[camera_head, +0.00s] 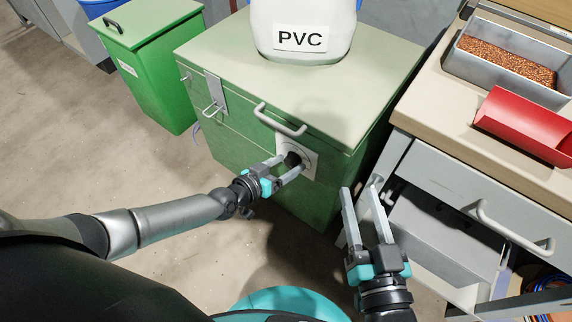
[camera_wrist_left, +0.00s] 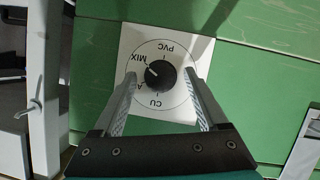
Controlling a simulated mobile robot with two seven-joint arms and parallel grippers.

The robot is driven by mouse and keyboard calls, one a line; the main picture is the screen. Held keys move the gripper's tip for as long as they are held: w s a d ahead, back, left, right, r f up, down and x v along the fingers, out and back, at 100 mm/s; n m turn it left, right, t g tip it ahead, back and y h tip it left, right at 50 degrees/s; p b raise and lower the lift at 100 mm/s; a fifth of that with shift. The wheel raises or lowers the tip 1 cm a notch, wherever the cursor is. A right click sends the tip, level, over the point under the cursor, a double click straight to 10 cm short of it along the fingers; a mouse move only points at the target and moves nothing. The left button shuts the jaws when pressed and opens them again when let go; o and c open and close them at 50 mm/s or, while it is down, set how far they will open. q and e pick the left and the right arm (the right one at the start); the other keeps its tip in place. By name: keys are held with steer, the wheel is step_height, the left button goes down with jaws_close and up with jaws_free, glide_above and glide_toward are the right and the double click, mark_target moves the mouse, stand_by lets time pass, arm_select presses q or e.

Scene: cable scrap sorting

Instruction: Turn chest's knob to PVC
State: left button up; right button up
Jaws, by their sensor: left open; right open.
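The green chest (camera_head: 235,150) stands in the middle of the head view, with a pale lid and a grey handle. Its black knob (camera_head: 293,159) sits on a white dial plate (camera_head: 311,164) on the front. In the left wrist view the knob (camera_wrist_left: 160,75) is ringed by the labels PVC, MIX, CU and one partly hidden label beginning with A. Its white mark points toward MIX. My left gripper (camera_head: 290,166) is open, its fingers on either side of the knob; contact cannot be told. My right gripper (camera_head: 361,189) is open and empty, right of the chest front.
A white container (camera_head: 300,20) labelled PVC stands on the chest. A green bin (camera_head: 150,75) is at the back left.

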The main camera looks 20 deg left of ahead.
arm_select(q)
steer(key=shift+c, duration=0.4)
jaws_close()
stand_by(0.4)
